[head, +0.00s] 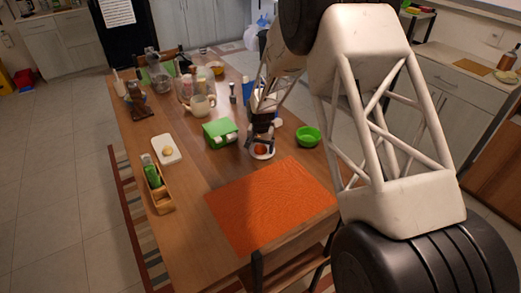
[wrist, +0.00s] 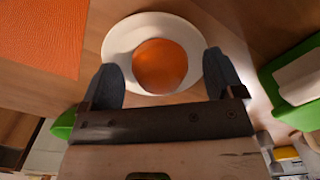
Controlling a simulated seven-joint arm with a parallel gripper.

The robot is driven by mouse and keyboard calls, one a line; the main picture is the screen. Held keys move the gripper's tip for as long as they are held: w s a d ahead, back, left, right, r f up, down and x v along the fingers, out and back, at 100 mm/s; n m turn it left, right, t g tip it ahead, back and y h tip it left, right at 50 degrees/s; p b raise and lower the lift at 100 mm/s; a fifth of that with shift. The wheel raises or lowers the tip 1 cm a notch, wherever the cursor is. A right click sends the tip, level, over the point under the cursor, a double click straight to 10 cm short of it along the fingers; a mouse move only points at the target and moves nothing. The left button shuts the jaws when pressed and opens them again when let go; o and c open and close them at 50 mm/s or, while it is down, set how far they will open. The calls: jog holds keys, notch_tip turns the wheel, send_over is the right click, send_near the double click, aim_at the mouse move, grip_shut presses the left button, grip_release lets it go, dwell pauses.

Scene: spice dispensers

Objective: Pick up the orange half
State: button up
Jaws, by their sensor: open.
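The orange half (wrist: 160,66) rests on a small white plate (wrist: 193,40), its rounded orange side showing in the wrist view. In the head view the orange half (head: 261,150) is a small orange patch on the plate, just below my gripper (head: 260,143). My gripper (wrist: 167,83) is open, with one dark finger on each side of the orange half in the wrist view. The fingertips overlap the plate in that picture.
An orange placemat (head: 270,203) lies in front of the plate. A green bowl (head: 308,137) stands to the right and a green holder with white items (head: 219,132) to the left. Further left are a wooden box (head: 158,190) and a white board (head: 166,150). Mugs and bottles crowd the back.

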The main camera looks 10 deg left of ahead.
aim_at(260, 145)
jog(key=shift+c, duration=0.4)
jog(key=c, duration=0.9)
jog(key=shift+c, duration=0.2)
jog(key=shift+r, duration=0.1)
jog(key=shift+r, duration=0.7)
notch_tip(260, 145, up, 2)
jog(key=shift+r, duration=0.15)
jog(key=s+d, duration=0.2)
jog(key=s, duration=0.2)
jog(key=s+d, duration=0.2)
jog(key=s, duration=0.3)
jog(key=s+d+r, duration=0.1)
jog(key=s+d, duration=0.2)
jog(key=s, duration=0.2)
jog(key=shift+s, duration=0.2)
